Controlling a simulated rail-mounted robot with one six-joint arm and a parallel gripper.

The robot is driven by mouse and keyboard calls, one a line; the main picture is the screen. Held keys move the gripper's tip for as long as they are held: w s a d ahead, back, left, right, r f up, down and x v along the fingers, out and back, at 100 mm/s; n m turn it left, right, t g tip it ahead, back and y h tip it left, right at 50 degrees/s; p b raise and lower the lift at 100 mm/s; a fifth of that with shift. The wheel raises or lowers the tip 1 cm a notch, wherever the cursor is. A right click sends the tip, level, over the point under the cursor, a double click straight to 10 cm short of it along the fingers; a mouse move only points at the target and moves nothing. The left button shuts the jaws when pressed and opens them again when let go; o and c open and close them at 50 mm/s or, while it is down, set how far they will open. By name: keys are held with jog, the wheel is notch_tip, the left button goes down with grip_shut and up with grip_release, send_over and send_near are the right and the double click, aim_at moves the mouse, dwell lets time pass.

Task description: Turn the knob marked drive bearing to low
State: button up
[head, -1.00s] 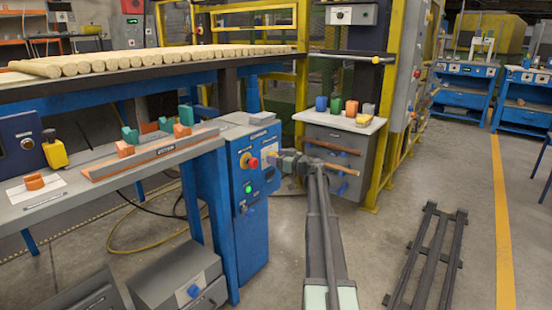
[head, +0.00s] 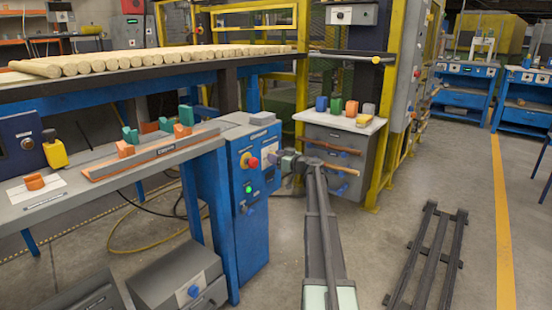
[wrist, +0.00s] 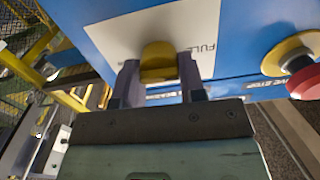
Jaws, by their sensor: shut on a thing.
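A yellow knob (wrist: 158,60) stands on a white plate (wrist: 120,40) on the blue cabinet. The word FULL is readable at the plate's right side in the wrist view; its other markings are hidden or out of view. My gripper (wrist: 158,82) is shut on the knob, one dark finger at each side. In the head view my gripper (head: 284,165) is at the front of the blue cabinet (head: 252,235) and hides most of the knob. I cannot read the drive bearing name on it.
A red emergency stop with a yellow collar (wrist: 303,82) is close to the right of my gripper in the wrist view. A green button (head: 248,188) is below on the cabinet. A grey drawer unit (head: 350,145) stands behind my gripper.

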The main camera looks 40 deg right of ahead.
jog(key=m, duration=0.8)
jog(key=shift+d+f+m, duration=0.1)
jog(key=shift+m, duration=0.3)
jog(key=m, duration=0.4)
jog(key=shift+m, duration=0.3)
jog(key=m, duration=0.4)
jog(key=shift+f+m, duration=0.15)
jog(key=shift+m, duration=0.15)
jog(key=m, duration=0.4)
jog(key=shift+b, duration=0.3)
jog(key=m, duration=0.5)
jog(key=shift+f, duration=0.1)
jog(key=m, duration=0.4)
jog(key=shift+m, duration=0.3)
jog(key=shift+s+m, duration=0.1)
jog(key=shift+m, duration=1.7)
